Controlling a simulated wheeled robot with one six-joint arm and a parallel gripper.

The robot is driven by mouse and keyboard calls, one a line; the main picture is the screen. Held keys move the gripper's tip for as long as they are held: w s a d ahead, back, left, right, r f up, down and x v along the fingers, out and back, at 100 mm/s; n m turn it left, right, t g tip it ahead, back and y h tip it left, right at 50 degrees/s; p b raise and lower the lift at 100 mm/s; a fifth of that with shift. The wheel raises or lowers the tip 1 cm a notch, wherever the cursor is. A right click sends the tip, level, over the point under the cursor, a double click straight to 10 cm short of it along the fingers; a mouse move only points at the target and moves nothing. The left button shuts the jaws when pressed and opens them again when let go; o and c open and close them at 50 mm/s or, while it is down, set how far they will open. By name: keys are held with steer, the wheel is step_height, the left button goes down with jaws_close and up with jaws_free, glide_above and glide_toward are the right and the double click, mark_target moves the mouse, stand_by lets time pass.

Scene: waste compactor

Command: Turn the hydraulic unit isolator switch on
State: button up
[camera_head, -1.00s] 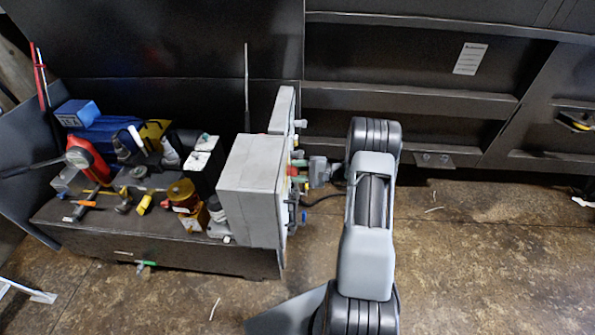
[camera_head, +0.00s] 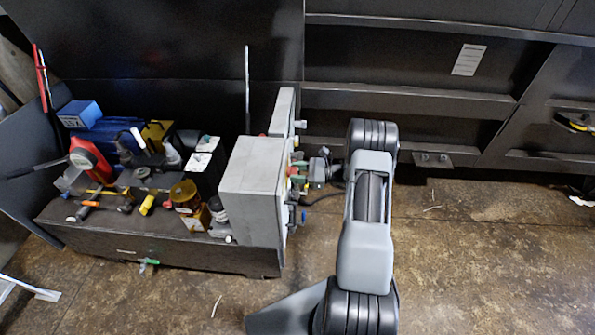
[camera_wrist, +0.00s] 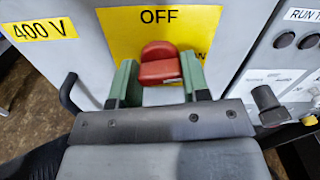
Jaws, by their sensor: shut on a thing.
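The red isolator switch handle (camera_wrist: 160,66) sits on a yellow plate (camera_wrist: 115,30) in the wrist view. The word OFF shows at the top of the plate, and part of another word shows to the right, behind my gripper's finger. My gripper (camera_wrist: 158,76) has its green fingers on either side of the red handle and is shut on it. In the head view my gripper (camera_head: 305,172) reaches the right-hand face of the grey control box (camera_head: 248,185). The switch's exact angle is hard to read.
A yellow 400 V label (camera_wrist: 40,30) is left of the switch. Black buttons (camera_wrist: 285,40) and a black knob (camera_wrist: 266,98) are on the panel to the right. A black cable (camera_head: 325,195) hangs near my gripper. Tools and parts crowd the bench top (camera_head: 150,245); floor to the right is clear.

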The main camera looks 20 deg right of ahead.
steer(key=shift+m, duration=1.1)
steer(key=o, duration=0.9)
steer(key=v, duration=1.3)
steer(key=shift+s+d+b, duration=0.15)
steer(key=shift+d+b, duration=0.2)
steer(key=shift+b, duration=0.05)
